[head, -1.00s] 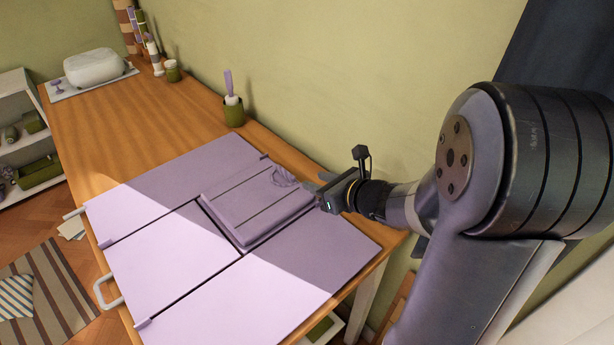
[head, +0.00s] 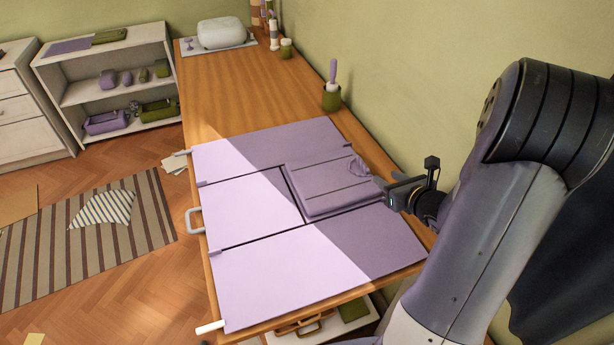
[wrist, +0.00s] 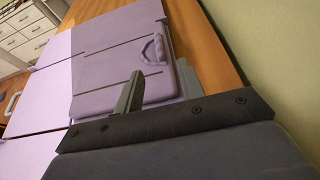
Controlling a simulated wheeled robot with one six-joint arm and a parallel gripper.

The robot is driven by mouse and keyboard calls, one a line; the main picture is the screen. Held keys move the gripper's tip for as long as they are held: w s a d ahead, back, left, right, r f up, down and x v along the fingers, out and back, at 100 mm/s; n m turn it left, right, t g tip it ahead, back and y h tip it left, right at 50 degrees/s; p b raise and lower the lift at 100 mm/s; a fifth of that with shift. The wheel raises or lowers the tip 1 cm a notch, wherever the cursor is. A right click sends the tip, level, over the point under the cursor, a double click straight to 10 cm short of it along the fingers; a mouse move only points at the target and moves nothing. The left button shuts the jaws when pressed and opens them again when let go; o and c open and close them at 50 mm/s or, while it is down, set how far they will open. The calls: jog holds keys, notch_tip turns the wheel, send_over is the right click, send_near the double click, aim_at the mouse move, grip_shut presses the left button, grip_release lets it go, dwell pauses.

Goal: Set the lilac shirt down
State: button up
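The lilac shirt (head: 325,187) is a flat folded bundle with dark lines across it and a small raised loop, likely its collar, at its right end. It lies flat on the lilac folding board (head: 270,283), over the middle panel's right part. It also shows in the wrist view (wrist: 115,60). My gripper (head: 384,191) is at the shirt's right edge, low over the board. In the wrist view its two grey fingers (wrist: 158,88) stand apart at the shirt's near edge. Whether they touch the cloth is hard to tell.
The board lies on a wooden table (head: 225,90) beside a green wall. A green cup (head: 331,98) stands behind the board, with a white rounded object (head: 221,33) at the far end. The table between is clear. A shelf (head: 107,80) stands at left.

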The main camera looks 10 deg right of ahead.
aim_at(364, 164)
jog(key=x, duration=0.5)
jog(key=p+x, duration=0.1)
jog(key=x, duration=0.5)
jog(key=shift+s+a, duration=0.1)
jog(key=shift+a, duration=0.15)
jog(key=shift+c, duration=0.4)
grip_shut()
